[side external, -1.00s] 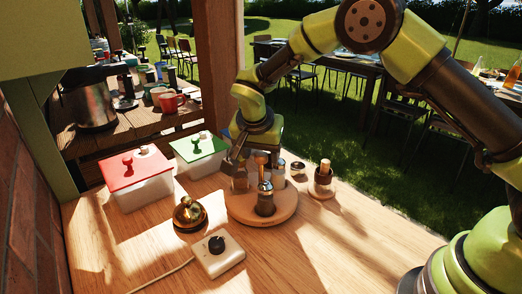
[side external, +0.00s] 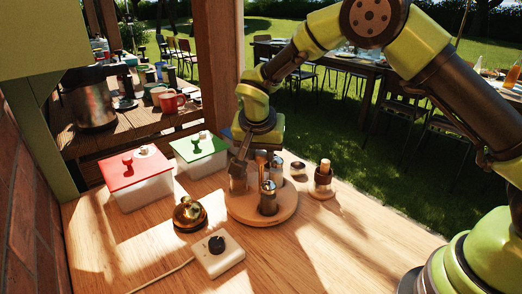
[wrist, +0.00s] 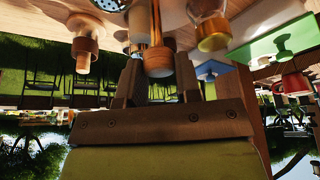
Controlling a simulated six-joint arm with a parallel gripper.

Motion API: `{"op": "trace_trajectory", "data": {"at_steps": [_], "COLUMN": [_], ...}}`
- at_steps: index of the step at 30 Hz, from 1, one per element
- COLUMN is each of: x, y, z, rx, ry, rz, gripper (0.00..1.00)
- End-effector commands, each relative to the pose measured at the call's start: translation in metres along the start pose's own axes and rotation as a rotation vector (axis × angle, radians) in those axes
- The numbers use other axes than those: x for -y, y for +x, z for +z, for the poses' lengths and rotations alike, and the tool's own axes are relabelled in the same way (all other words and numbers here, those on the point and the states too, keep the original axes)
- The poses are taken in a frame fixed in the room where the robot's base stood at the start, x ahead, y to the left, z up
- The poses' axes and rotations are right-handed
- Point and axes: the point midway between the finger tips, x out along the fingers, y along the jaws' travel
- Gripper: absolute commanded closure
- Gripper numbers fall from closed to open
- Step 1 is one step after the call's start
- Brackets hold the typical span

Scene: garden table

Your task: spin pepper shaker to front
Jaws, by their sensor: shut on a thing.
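A round wooden turntable (side external: 262,212) stands on the table in the side view. A metal-topped glass shaker with dark contents (side external: 268,200) stands upright at its front; it may be the pepper shaker. Another metal-topped container (side external: 277,168) stands behind right, and a glass one (side external: 238,180) at left. My gripper (side external: 259,158) points down over the turntable, shut on the wooden knob of its central post. In the wrist view the knob (wrist: 158,62) sits between my fingers, on a brass-coloured stem. A perforated metal cap (wrist: 110,4) shows at the top edge there.
A brass bell (side external: 189,213), a white dial box (side external: 217,254) and red-lidded (side external: 138,180) and green-lidded (side external: 200,155) boxes are left. The front right table is clear.

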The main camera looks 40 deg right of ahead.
Motion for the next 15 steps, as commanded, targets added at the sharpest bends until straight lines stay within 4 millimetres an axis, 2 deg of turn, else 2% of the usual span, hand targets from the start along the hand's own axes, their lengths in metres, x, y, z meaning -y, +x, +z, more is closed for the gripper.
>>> {"op": "trace_trajectory", "data": {"at_steps": [15], "x": [-0.0006], "y": [-0.0009], "z": [-0.0001], "rx": [0.0], "ry": [-0.235], "rz": [-0.098], "gripper": [1.0]}}
